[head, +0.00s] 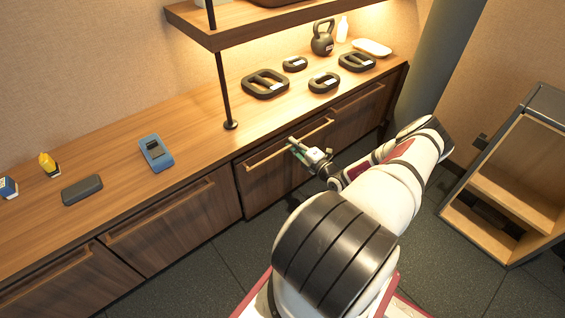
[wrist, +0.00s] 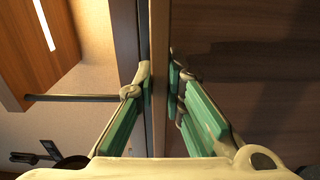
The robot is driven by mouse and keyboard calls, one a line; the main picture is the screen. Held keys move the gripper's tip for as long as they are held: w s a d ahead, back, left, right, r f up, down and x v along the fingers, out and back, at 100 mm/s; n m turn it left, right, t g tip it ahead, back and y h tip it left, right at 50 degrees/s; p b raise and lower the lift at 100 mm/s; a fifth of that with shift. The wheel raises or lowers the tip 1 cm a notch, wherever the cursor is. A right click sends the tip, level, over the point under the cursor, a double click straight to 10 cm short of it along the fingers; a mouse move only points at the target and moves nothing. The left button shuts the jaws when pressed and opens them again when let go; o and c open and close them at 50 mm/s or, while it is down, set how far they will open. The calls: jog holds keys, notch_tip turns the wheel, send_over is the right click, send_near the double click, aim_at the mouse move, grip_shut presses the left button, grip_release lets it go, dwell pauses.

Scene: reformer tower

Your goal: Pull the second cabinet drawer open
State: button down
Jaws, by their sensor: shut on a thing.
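The wooden cabinet has several drawers in a row under its counter. The drawer front (head: 283,172) at my gripper is the second from the right in the head view. It has a long light wooden handle bar (head: 268,158). My gripper (head: 296,147) is at the middle of that bar. In the wrist view the green-padded fingers (wrist: 158,85) lie on either side of the upright-looking bar (wrist: 158,35), shut on it. The drawer front (wrist: 250,70) fills the right side there. Whether the drawer stands slightly out is hard to tell.
Neighbouring drawers (head: 172,228) flank it. The counter (head: 205,120) holds a blue device (head: 156,153), a dark case (head: 82,189), several black weights (head: 265,84) and a kettlebell (head: 322,40). An open wooden shelf unit (head: 515,165) stands right. Dark floor (head: 225,262) below the drawer is clear.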

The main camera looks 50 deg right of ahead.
jog(key=p+v, duration=0.1)
jog(key=v, duration=2.6)
jog(key=shift+a, duration=0.15)
jog(key=c, duration=1)
grip_release()
dwell(0.5)
jog(key=b+v, duration=0.1)
jog(key=v, duration=0.4)
jog(key=shift+s+a, duration=0.15)
jog(key=shift+s, duration=0.25)
dwell(0.3)
jog(key=shift+s, duration=0.1)
dwell(0.5)
